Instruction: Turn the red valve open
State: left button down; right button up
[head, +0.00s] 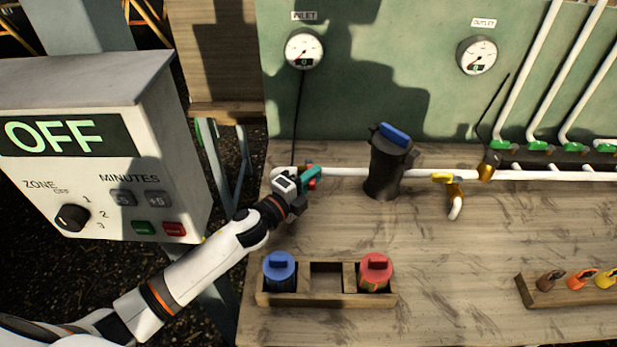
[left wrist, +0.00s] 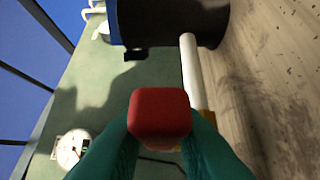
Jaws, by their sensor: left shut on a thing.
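The red valve handle (head: 312,184) is on the white pipe (head: 345,172) at its left end, below the inlet gauge. Only a small part of it shows in the head view. My left gripper (head: 311,175) is at the handle, with its teal fingers around it. In the left wrist view the red handle (left wrist: 160,112) fills the space between the two teal fingers, which are shut on it. The valve body is mostly hidden by my gripper. My right gripper is not in view.
A black filter housing with a blue top (head: 385,160) stands just right of my gripper. A yellow valve (head: 444,177) is farther right. A wooden tray (head: 325,299) holds a blue and a red cartridge in front. A control box (head: 100,150) reading OFF stands left.

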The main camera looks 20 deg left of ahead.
pick_arm(q)
jog(key=shift+d+n+y, duration=0.1)
jog(key=shift+n+y, duration=0.2)
jog(key=shift+y, duration=0.2)
jog(key=c, duration=1.3)
grip_release()
jog(key=shift+s+a+f, duration=0.15)
jog(key=shift+s+a, duration=0.05)
jog(key=shift+s, duration=0.25)
jog(key=b+v, duration=0.1)
jog(key=v, duration=0.4)
jog(key=shift+s+a+f, duration=0.1)
jog(key=shift+s, duration=0.05)
jog(key=shift+s+a+b, duration=0.2)
jog(key=shift+s+b, duration=0.1)
jog(key=shift+s, duration=0.2)
